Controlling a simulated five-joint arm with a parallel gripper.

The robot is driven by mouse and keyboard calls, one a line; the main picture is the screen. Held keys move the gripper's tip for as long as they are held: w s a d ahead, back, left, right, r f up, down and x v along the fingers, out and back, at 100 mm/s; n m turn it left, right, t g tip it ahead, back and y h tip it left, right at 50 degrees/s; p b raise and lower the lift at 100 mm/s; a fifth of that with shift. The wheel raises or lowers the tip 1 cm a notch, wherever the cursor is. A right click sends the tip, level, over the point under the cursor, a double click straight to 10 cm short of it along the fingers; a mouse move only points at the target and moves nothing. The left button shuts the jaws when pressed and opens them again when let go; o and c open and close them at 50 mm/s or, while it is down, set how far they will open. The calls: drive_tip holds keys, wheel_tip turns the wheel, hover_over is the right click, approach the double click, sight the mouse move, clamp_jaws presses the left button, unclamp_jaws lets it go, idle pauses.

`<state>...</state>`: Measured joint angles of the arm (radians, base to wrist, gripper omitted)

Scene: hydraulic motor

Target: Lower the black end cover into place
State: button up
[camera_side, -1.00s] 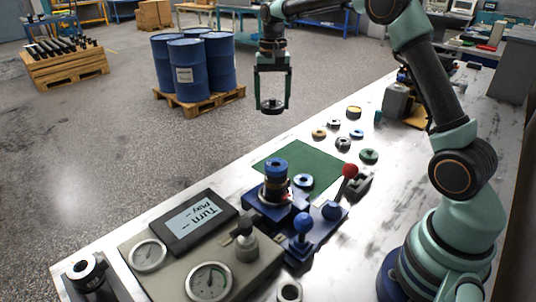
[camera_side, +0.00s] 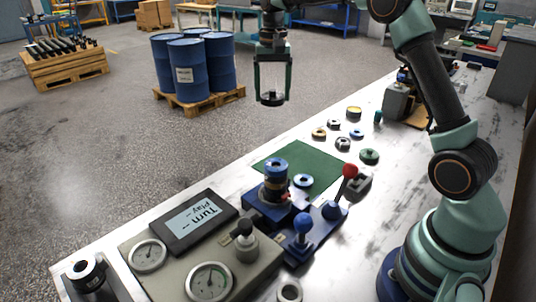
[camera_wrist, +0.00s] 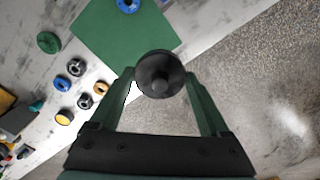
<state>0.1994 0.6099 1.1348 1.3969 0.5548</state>
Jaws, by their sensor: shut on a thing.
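The black end cover (camera_wrist: 160,76) is a round black disc with a raised knob in its middle. My gripper (camera_side: 271,99) is shut on it, with a finger on each side, high above the far edge of the bench. In the side view the cover (camera_side: 271,100) shows as a dark disc between the fingertips. The motor stack (camera_side: 275,178), with a blue upper part and a dark lower body, stands upright on a blue fixture at the edge of the green mat. The cover is well apart from it, farther back and higher.
A red-knobbed lever (camera_side: 349,171), a blue-knobbed lever (camera_side: 302,221) and a gauge panel (camera_side: 184,262) stand near the fixture. Blue drums (camera_side: 188,70) stand on the floor beyond.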

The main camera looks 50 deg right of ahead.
drive_tip(key=shift+a+r, duration=0.1)
drive_tip(key=shift+r, duration=0.05)
drive_tip(key=shift+s+a, duration=0.2)
drive_tip(key=shift+a, duration=0.1)
drive_tip(key=s+a, duration=0.5)
drive_tip(key=a, duration=0.1)
hover_over(276, 166)
drive_tip(key=f, duration=0.3)
drive_tip(key=shift+w, duration=0.2)
drive_tip(key=shift+s+a+f, duration=0.1)
drive_tip(key=shift+s+f, duration=0.1)
drive_tip(key=shift+s, duration=0.05)
drive_tip(key=shift+f, duration=1.65)
drive_tip(key=shift+f, duration=0.75)
idle(1.7)
drive_tip(key=o, duration=1.6)
drive_tip(key=shift+c, duration=0.2)
